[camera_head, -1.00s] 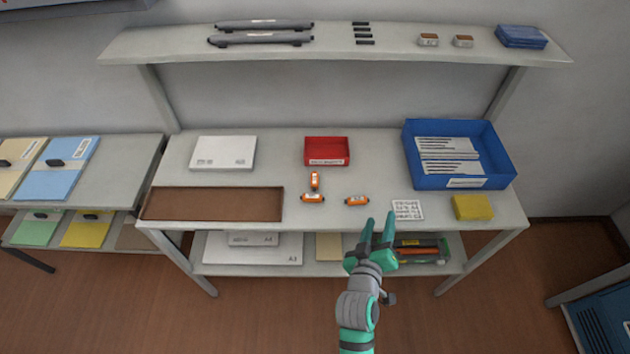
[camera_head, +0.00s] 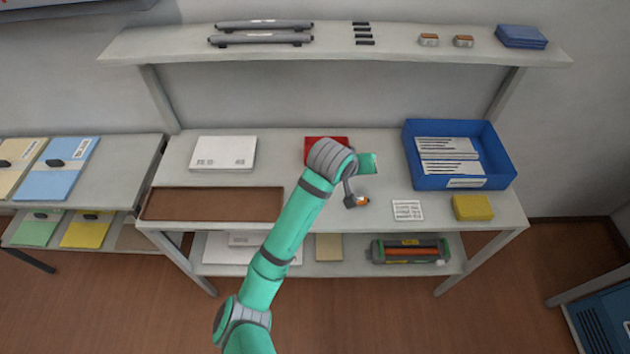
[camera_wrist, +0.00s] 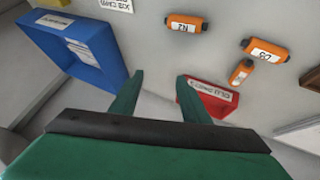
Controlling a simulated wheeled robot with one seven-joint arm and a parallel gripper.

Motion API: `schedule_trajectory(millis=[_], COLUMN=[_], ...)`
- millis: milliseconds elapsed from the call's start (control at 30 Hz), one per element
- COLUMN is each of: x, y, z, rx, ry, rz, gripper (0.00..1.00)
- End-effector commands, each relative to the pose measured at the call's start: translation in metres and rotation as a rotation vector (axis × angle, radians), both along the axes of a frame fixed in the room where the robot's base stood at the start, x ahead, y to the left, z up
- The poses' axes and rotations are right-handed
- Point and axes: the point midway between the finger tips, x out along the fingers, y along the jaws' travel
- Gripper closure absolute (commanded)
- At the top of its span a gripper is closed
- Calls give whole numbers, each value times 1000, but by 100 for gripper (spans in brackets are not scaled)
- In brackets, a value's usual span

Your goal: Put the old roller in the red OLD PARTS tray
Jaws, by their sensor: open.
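My gripper (camera_wrist: 160,76) is open and empty, its fingers pointing toward the tabletop. In the head view its green part (camera_head: 368,163) shows above the table and the fingers are mostly hidden. The red tray (camera_wrist: 192,108) lies beside the right finger in the wrist view; its upside-down label is partly covered. In the head view the tray (camera_head: 318,144) is half behind my arm. Three small orange rollers show in the wrist view: one alone (camera_wrist: 196,22), and two close together (camera_wrist: 251,42) (camera_wrist: 236,82). Only one roller (camera_head: 363,200) shows in the head view. I cannot tell which is old.
A blue bin (camera_head: 502,150) with papers stands at the right. A brown tray (camera_head: 165,205), white pack (camera_head: 224,150), white card (camera_head: 407,210) and yellow block (camera_head: 473,207) are on the table. A shelf (camera_head: 180,45) spans the back. A cartridge (camera_head: 410,262) sits on the lower shelf.

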Motion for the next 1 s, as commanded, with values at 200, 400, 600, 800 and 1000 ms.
schedule_trajectory(millis=[200, 400, 600, 800, 1000], x=[3, -2, 3, 14, 19], y=[78, 119, 127, 127, 126], z=[4, 7, -7, -34, -46], rx=[231, 340, 361, 360, 360], ry=[121, 186, 201, 200, 198], rz=[61, 106, 116, 115, 114], gripper=[58, 58, 58, 58, 58])
